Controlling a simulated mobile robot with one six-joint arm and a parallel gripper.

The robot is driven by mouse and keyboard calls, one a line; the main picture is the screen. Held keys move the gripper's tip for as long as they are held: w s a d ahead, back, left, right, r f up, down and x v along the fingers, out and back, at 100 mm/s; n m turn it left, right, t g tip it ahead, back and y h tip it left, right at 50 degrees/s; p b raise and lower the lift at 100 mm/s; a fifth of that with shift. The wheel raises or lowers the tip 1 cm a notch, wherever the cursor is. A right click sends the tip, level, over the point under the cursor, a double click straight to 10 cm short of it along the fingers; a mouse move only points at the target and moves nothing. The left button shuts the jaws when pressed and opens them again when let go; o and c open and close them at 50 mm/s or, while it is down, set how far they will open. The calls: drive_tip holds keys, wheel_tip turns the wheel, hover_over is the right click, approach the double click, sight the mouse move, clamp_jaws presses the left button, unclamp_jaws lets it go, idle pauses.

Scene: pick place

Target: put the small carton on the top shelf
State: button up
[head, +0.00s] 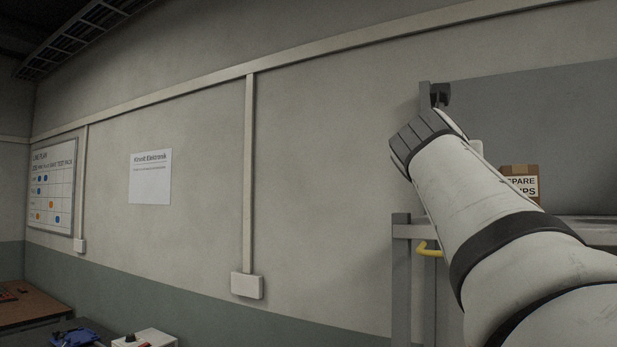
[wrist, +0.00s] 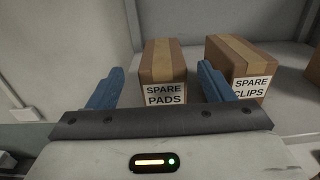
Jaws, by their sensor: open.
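A brown carton with tan tape, labelled SPARE PADS (wrist: 163,72), stands upright on a grey shelf surface (wrist: 198,51) in the wrist view. My gripper (wrist: 161,70) is open, with one blue finger to the left of this carton and one to the right. Gaps show between carton and fingers, and I see no clear contact. A second carton, labelled SPARE CLIPS (wrist: 243,60), stands to the right, its front partly covered by the right finger. It also shows on the shelf in the head view (head: 520,183), where my arm hides the SPARE PADS carton.
Another brown carton (wrist: 314,70) is cut off at the right edge of the wrist view. In the head view, a grey shelf post (head: 401,280) and yellow hook (head: 430,249) stand beside my arm. A table (head: 35,303) with items is at lower left.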

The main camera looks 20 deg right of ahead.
drive_tip(key=b+v, duration=0.1)
drive_tip(key=v, duration=0.5)
